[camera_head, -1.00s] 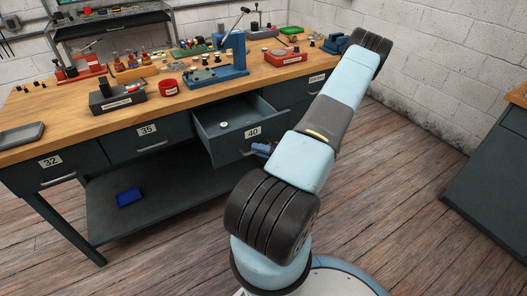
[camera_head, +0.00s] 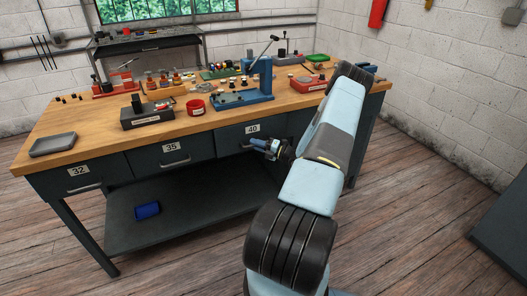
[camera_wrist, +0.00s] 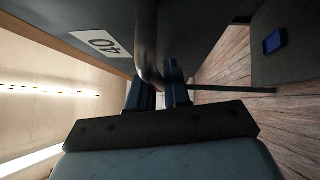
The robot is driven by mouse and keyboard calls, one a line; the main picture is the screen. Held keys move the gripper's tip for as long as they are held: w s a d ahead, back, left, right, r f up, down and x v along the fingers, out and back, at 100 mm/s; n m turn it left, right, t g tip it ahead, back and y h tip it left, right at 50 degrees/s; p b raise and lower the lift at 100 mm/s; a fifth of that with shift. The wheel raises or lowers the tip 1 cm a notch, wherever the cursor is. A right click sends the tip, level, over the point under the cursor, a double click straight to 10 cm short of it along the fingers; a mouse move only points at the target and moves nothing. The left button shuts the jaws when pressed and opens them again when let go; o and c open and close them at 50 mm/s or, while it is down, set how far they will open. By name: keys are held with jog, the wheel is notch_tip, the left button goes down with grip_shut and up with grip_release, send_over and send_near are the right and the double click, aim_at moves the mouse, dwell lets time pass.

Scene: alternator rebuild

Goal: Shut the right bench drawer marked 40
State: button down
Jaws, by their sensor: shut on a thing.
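The drawer marked 40 (camera_head: 229,138) sits in the bench front, and its face looks level with the drawer marked 35 beside it. Its inside no longer shows. In the wrist view the drawer front (camera_wrist: 195,25) fills the top, with the 40 label (camera_wrist: 101,43) turned upside down. My gripper (camera_head: 272,147) is at the drawer's handle. The wrist view shows my gripper's blue fingers (camera_wrist: 160,92) shut around the curved bar handle (camera_wrist: 149,50). The head view shows little of the handle behind the fingers.
The drawers marked 35 (camera_head: 174,153) and 32 (camera_head: 82,179) are closed to the left. A blue bin (camera_head: 147,210) lies on the lower shelf. The floor in front is clear.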

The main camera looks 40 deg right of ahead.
jog(key=shift+w+a+f, duration=0.15)
jog(key=shift+w, duration=0.65)
jog(key=c, duration=1.3)
grip_release()
jog(key=shift+w, duration=0.15)
jog(key=shift+o, duration=0.5)
jog(key=shift+d, duration=0.2)
jog(key=v, duration=1.4)
